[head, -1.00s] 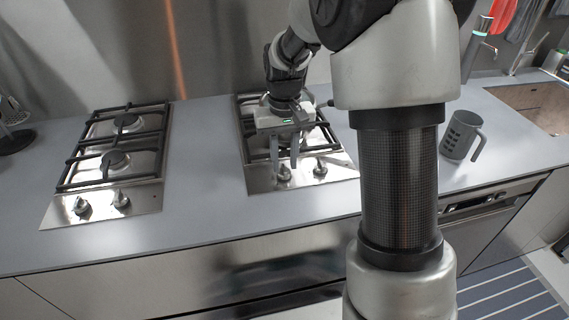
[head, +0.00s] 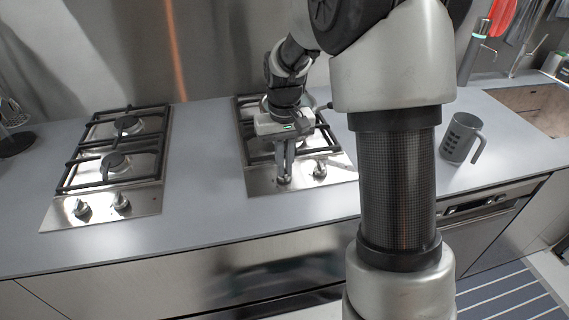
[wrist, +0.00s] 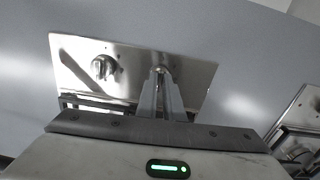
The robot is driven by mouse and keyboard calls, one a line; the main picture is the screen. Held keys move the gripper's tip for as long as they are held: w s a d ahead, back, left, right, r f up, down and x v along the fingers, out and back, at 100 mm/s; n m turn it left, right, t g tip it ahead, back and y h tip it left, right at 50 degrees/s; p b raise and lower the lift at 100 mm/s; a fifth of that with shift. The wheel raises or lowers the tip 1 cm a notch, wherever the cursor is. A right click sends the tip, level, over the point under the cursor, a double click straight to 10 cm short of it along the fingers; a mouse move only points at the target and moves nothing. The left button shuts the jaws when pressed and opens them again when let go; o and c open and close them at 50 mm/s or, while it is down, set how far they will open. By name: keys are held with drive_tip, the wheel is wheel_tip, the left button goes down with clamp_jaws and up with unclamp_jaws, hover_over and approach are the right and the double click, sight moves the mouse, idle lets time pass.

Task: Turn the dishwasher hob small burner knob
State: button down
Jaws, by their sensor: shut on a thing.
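The right hob (head: 262,184) has two knobs on its steel front strip. My gripper (head: 284,177) is over this strip, its fingers pointing down and closed on the left knob (head: 284,181). In the wrist view the fingertips (wrist: 160,76) meet at that knob (wrist: 160,70), which they partly hide. The other knob (head: 319,169) stands free to the right; in the wrist view it shows on the left (wrist: 102,67). I cannot read any markings that tell which burner each knob serves.
A second hob (head: 112,160) with two knobs lies to the left on the grey counter (head: 205,150). A grey mug (head: 461,138) stands at the right, near a sink (head: 538,108). The counter between the hobs is clear. A dishwasher front (head: 478,208) is below.

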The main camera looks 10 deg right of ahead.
drive_tip(key=n+p, duration=0.1)
drive_tip(key=n, duration=0.3)
drive_tip(key=shift+d+r+p, duration=0.1)
drive_tip(key=shift+p, duration=0.2)
drive_tip(key=n+p, duration=0.1)
drive_tip(key=n, duration=0.3)
drive_tip(key=n+p, duration=0.2)
drive_tip(key=n, duration=0.2)
drive_tip(key=shift+d, duration=0.1)
drive_tip(key=shift+w+n+p, duration=0.1)
drive_tip(key=shift+n+p, duration=0.6)
drive_tip(key=shift+n, duration=0.8)
drive_tip(key=c, duration=1.9)
unclamp_jaws()
drive_tip(key=shift+o, duration=0.2)
wheel_tip(320, 180, up, 17)
drive_tip(key=p, duration=0.1)
drive_tip(key=shift+r+p, duration=0.15)
drive_tip(key=shift+p, duration=0.2)
